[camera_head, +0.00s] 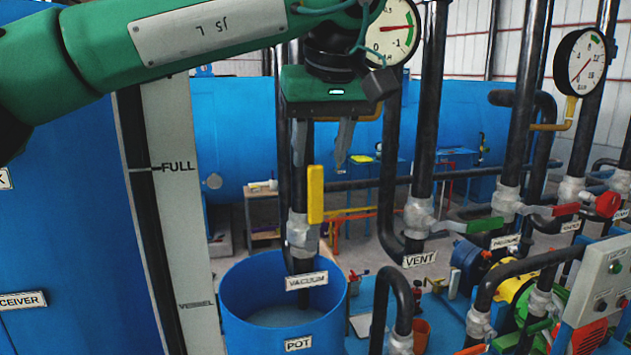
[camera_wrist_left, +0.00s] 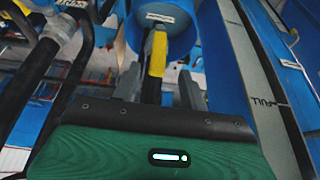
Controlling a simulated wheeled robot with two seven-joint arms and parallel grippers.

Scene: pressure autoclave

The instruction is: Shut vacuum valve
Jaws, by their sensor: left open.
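The vacuum valve has a yellow lever handle (camera_head: 316,196) standing upright, in line with its dark vertical pipe. Its grey valve body (camera_head: 301,232) is below, above the white VACUUM label (camera_head: 306,281). My left gripper (camera_head: 320,166) points down just above the handle, open and empty, with its two fingers apart. In the left wrist view the yellow handle (camera_wrist_left: 156,54) appears between the lines of the two fingers (camera_wrist_left: 160,84), beyond the tips. I cannot tell the exact gap between tips and handle. My right gripper is not in view.
The blue POT tank (camera_head: 284,334) stands below the valve. The VENT valve's green handle (camera_head: 453,225) and a red handle (camera_head: 552,210) are to the right. A pressure gauge (camera_head: 390,30) is beside my left wrist. Dark vertical pipes stand close around the gripper.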

